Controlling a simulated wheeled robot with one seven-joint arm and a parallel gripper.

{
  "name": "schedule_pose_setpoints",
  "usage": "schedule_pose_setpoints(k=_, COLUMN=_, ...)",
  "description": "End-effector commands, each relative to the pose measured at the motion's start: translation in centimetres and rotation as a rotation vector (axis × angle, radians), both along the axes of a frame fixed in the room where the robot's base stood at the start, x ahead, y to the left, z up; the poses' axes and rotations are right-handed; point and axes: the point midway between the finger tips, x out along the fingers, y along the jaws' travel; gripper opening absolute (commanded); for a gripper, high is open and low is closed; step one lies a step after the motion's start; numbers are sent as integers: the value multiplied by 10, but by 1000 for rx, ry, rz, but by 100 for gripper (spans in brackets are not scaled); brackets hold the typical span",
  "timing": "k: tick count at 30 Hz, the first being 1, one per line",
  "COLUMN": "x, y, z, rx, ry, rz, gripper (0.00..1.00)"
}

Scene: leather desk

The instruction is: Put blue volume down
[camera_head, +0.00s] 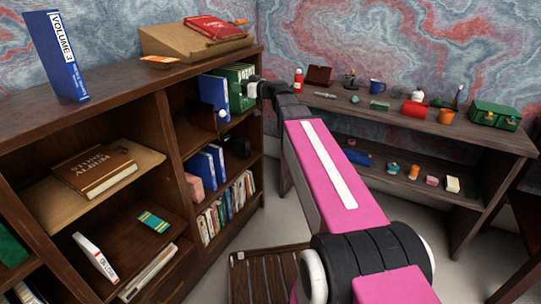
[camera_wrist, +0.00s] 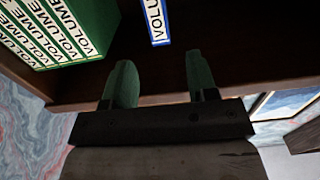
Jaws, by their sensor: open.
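A blue volume (camera_head: 214,93) stands upright in the upper right compartment of the bookcase, beside green volumes (camera_head: 240,75). In the wrist view the blue volume's white label (camera_wrist: 157,22) shows just beyond and between my fingertips, apart from them. My gripper (camera_wrist: 158,75) is open with nothing between its green-tipped fingers, in front of the shelf edge. In the head view its fingers are hard to make out. Another blue book, marked Volume 3 (camera_head: 62,58), stands on top of the bookcase at the far left.
The bookcase (camera_head: 150,82) has dark shelf edges and uprights close to my gripper. The green volumes (camera_wrist: 62,32) stand left of the blue one in the wrist view. A desk (camera_head: 400,125) with small objects stands at right. A slatted wooden stool (camera_head: 268,275) is on the floor.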

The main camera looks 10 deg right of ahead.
Motion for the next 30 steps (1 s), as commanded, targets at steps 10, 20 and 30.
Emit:
schedule_pose_setpoints(k=10, x=-57, y=-7, z=-131, rx=-172, ry=424, rz=9, gripper=53)
schedule_pose_setpoints(k=20, x=-172, y=-65, z=-298, rx=-471, ry=1080, rz=-251, gripper=53)
schedule_pose_setpoints(k=30, x=-259, y=-134, z=-369, rx=-691, ry=1413, rz=-662, gripper=53)
